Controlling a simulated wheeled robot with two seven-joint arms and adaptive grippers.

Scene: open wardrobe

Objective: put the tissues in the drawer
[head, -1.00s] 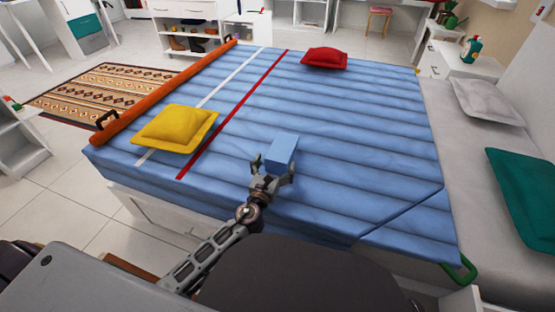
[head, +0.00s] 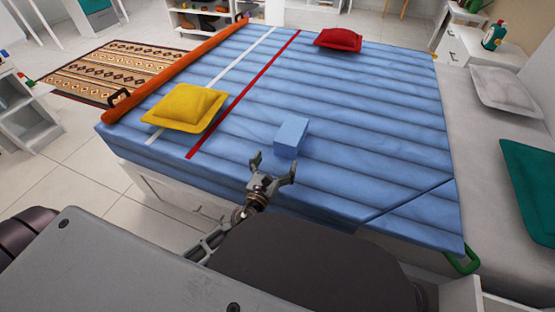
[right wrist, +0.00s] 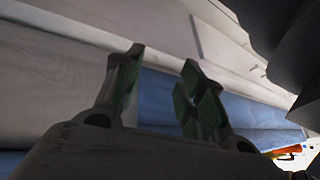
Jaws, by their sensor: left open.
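A light-blue box (head: 291,137), which I take to be the tissues, sits on the blue quilted bed cover (head: 350,150). My left gripper (head: 272,163) is open and empty, just on the near side of the box, with a small gap between them. My right gripper (right wrist: 157,75) shows in the right wrist view with its green-padded fingers apart and nothing clearly between them. It is near white panels and a blue surface. A white drawer-like front (head: 165,193) shows in the bed base at the left, partly hidden by my body.
A yellow pillow (head: 187,107) and a red pillow (head: 338,40) lie on the bed. An orange roll (head: 175,68) runs along its left edge. The cover right of the box is clear.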

